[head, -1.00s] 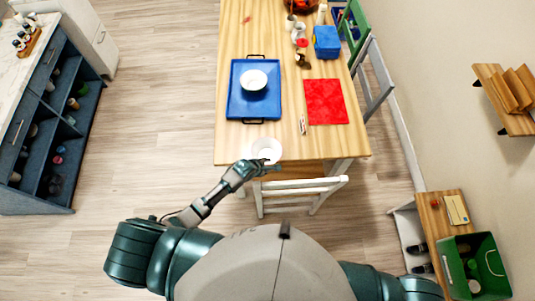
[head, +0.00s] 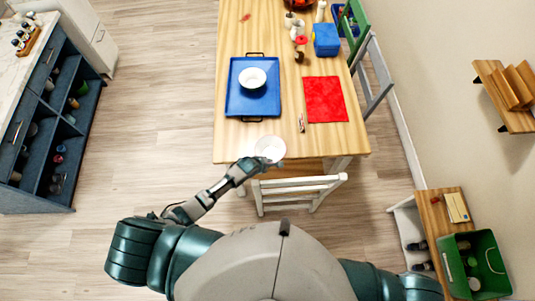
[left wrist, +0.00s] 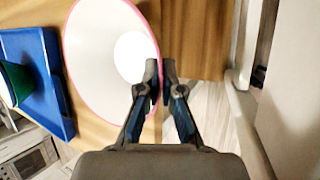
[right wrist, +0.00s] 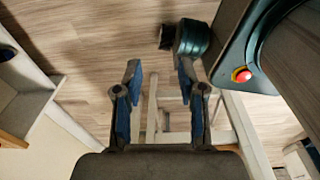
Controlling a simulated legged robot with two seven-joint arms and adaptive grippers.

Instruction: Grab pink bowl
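The bowl with a pink rim and pale inside (head: 269,148) is at the near edge of the wooden table in the head view. In the left wrist view the bowl (left wrist: 95,60) fills the upper left. My left gripper (head: 262,163) is at the bowl's near side. In the left wrist view its fingertips (left wrist: 159,72) are close together, with the pink rim between them. Whether the bowl is clear of the table is hard to tell. My right gripper (right wrist: 160,68) is open and empty in the right wrist view, over the floor and a chair.
A blue tray (head: 238,105) with another bowl (head: 252,78) lies beyond the pink bowl. A red mat (head: 325,100) is to its right. A white chair (head: 290,190) stands at the table's near edge. A side table with a green crate (head: 492,262) is at the lower right.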

